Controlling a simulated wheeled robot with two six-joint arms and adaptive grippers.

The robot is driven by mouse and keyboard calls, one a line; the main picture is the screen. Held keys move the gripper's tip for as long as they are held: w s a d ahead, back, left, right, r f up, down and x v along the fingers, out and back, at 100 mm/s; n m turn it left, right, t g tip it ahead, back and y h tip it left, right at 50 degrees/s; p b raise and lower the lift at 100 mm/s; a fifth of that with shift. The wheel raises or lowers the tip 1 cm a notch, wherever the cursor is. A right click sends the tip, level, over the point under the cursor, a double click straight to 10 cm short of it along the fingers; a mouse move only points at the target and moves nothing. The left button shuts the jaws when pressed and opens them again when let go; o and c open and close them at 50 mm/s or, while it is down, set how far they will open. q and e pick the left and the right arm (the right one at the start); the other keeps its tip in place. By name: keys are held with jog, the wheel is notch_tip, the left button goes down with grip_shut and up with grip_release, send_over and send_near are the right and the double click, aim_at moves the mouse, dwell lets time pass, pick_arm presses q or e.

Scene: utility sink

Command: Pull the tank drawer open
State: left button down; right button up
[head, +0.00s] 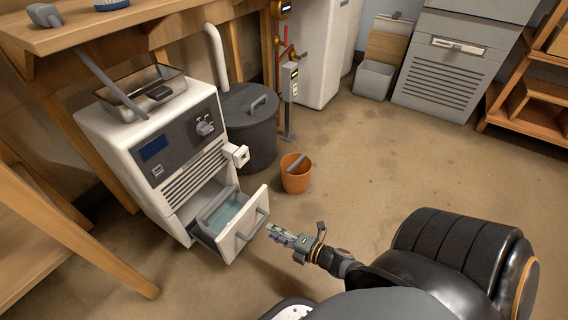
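The tank drawer (244,230) is at the foot of a white machine (140,170) and stands pulled out from it. A grey tank with pale blue-green contents (226,212) shows inside. A grey bar handle (262,222) is on the white drawer front. My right gripper (272,232) is just right of the handle, pointing left at it. A small gap seems to show between fingertips and handle. The fingers are small and seen end-on, so I cannot tell whether they are open or shut. My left gripper is not in view.
An orange bucket (296,178) stands on the floor behind the drawer. A dark lidded bin (250,125) stands beside the machine. A wooden bench (110,32) is above at the left. The floor (400,150) in the middle is clear.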

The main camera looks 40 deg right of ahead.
jog(key=v, duration=0.4)
jog(key=shift+s+d+r, duration=0.1)
jog(key=shift+s, duration=0.15)
